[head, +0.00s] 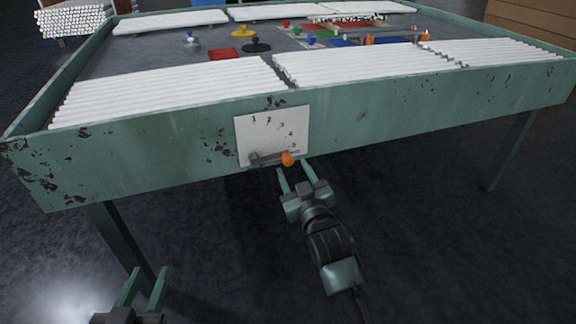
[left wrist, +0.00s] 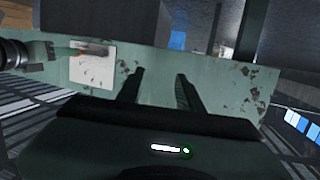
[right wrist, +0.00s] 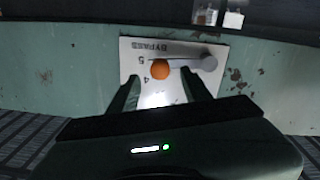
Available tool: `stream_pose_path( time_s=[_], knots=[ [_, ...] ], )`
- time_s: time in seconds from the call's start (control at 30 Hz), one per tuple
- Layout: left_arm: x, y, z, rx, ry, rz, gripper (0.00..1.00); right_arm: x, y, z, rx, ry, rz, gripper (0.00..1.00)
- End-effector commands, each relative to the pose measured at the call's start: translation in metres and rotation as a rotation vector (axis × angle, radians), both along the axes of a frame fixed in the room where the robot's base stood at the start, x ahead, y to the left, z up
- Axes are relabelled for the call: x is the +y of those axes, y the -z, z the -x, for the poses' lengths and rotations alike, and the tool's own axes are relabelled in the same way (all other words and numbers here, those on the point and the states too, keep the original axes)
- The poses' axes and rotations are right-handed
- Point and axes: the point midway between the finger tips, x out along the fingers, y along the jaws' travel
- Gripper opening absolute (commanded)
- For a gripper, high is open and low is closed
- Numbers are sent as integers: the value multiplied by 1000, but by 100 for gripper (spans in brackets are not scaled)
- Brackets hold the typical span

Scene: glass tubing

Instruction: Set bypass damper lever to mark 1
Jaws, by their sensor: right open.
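The bypass plate (head: 273,128) is a white panel with numbers on the front of the green table; it also shows in the left wrist view (left wrist: 92,68). The grey damper lever (head: 265,159) pivots at the plate's lower left and lies nearly level, its orange knob (head: 288,159) to the right near mark 5. The knob (right wrist: 160,69) shows in the right wrist view between and beyond the fingers. My right gripper (head: 294,168) is open, just in front of and below the knob; contact is unclear. My left gripper (head: 146,272) is open and empty, low at the left.
White glass tubes (head: 165,90) lie in rows along the tabletop's front edge. Coloured items stand farther back, such as a red block (head: 222,54). Table legs (head: 122,250) stand at left and right. The floor in front is clear.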

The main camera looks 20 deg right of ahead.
Motion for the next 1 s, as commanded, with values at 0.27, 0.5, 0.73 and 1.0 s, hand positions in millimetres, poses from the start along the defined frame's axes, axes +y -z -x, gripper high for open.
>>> stream_pose_path(
  time_s=[0.27, 0.5, 0.73, 1.0],
  knots=[
    [-9, -45, -7, -238, 16, 61, 36, 0, 2, -36, 1, 0, 0, 48],
    [-11, -62, -7, -324, 20, 83, 36, -1, 1, -47, 2, 0, 0, 48],
    [-11, -64, -6, -327, 21, 84, 36, -1, 1, -48, 2, 0, 0, 48],
    [-11, -63, -6, -326, 20, 84, 36, 0, 1, -48, 2, 0, 0, 0]
  ],
)
